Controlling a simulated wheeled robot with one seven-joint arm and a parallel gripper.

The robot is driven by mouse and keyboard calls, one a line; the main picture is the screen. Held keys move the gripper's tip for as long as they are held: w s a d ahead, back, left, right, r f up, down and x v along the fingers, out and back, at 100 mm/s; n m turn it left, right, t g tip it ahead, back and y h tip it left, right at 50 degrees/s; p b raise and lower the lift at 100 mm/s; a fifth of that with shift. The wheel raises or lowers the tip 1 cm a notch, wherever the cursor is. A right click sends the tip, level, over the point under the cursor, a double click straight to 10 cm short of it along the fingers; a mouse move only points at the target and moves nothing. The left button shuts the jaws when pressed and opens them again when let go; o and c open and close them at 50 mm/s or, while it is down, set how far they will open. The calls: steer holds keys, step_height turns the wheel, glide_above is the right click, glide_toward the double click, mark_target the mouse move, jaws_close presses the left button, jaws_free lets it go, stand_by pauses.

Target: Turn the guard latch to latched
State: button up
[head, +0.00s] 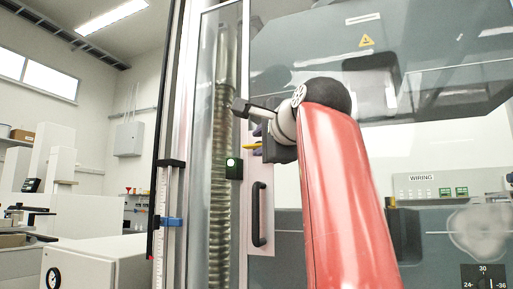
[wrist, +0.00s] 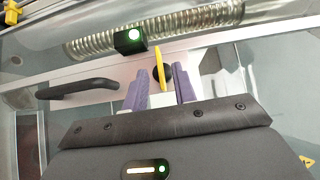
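The guard latch is a thin yellow lever (wrist: 160,66) on a dark round hub. In the wrist view it stands between the two purple fingers of my gripper (wrist: 160,88), with a visible gap on each side. My gripper is open around the lever and does not appear to press on it. In the head view only the lever's yellow tip (head: 247,147) shows, pointing left and roughly level. My gripper (head: 257,140) is beside it there, and the hub and much of the fingers are hidden by my wrist.
A black box with a lit green lamp (head: 234,166) is on the frame just left of the latch. A black door handle (head: 259,213) is below it. The clear guard door (head: 278,228) spans behind my arm. A ribbed column (head: 222,220) stands behind the left glass.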

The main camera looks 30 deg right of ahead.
steer(key=s, duration=0.5)
steer(key=shift+a+b, duration=0.3)
steer(key=shift+w, duration=0.1)
steer(key=w+f+n+g, duration=0.1)
steer(key=f, duration=0.4)
steer(key=a+f+n+g+y, duration=0.1)
steer(key=f+n, duration=0.1)
steer(key=f, duration=0.2)
steer(key=w+a+f+n+g, duration=0.1)
steer(key=f, duration=0.4)
steer(key=shift+w+a+f+g, duration=0.25)
steer(key=shift+w+f+g, duration=0.05)
steer(key=s+a+f+n+g, duration=0.2)
steer(key=s+f+n, duration=0.3)
steer(key=f, duration=1)
steer(key=s+a+f+n+g, duration=0.3)
steer(key=s+a+f+n, duration=0.2)
steer(key=f, duration=1)
steer(key=s+a+f+n+g+y, duration=0.1)
steer(key=s+a+f+n+g, duration=0.2)
steer(key=f, duration=1.2)
steer(key=shift+s+a+f+n, duration=0.4)
steer(key=shift+s+n, duration=0.5)
steer(key=shift+n, duration=0.2)
